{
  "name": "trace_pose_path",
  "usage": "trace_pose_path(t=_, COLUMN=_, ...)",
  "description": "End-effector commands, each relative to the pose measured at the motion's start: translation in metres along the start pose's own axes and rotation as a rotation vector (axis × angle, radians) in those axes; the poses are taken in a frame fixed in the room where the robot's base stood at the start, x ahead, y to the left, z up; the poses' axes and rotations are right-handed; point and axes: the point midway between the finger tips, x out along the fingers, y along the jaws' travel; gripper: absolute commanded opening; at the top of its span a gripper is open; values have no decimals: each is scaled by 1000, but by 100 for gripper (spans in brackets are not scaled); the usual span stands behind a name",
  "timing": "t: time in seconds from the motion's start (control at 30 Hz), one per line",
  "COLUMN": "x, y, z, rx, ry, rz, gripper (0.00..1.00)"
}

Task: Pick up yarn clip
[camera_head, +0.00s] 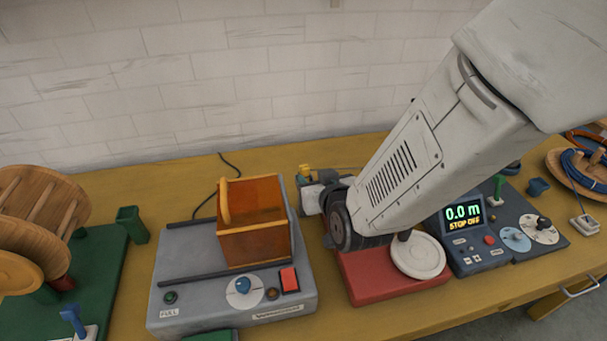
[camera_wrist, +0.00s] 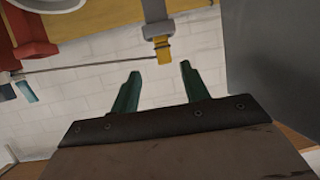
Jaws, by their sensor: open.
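My gripper (camera_wrist: 160,70) shows in the wrist view as two dark green fingers, spread apart with nothing between them. Just beyond the fingertips, a small yellow piece (camera_wrist: 162,50) sits on the end of a grey post. I cannot tell whether this piece is the yarn clip. A small yellow piece (camera_head: 305,172) also shows in the head view, behind my wrist and towards the wall. In the head view my arm comes down from the upper right, and the fingers cannot be made out there. No thing is clearly recognisable as a yarn clip.
A grey machine (camera_head: 180,265) carries an orange-brown open box (camera_head: 255,245). A red base (camera_head: 375,285) with a white disc (camera_head: 418,256) lies below my arm. A display unit (camera_head: 475,250) stands right of it. A wooden reel (camera_head: 40,210) is at far left. The brick wall (camera_head: 250,80) stands behind.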

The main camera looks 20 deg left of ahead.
Motion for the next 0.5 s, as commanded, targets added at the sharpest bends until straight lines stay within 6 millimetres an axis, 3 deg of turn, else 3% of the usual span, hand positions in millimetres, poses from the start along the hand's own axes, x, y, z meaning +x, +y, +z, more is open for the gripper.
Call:
trace_pose_path(t=0.33, x=48, y=-7, z=0, rx=1, ry=-1, rz=1, gripper=45)
trace_pose_path(t=0.5, x=59, y=-7, z=0, rx=1, ry=-1, rz=1, gripper=45)
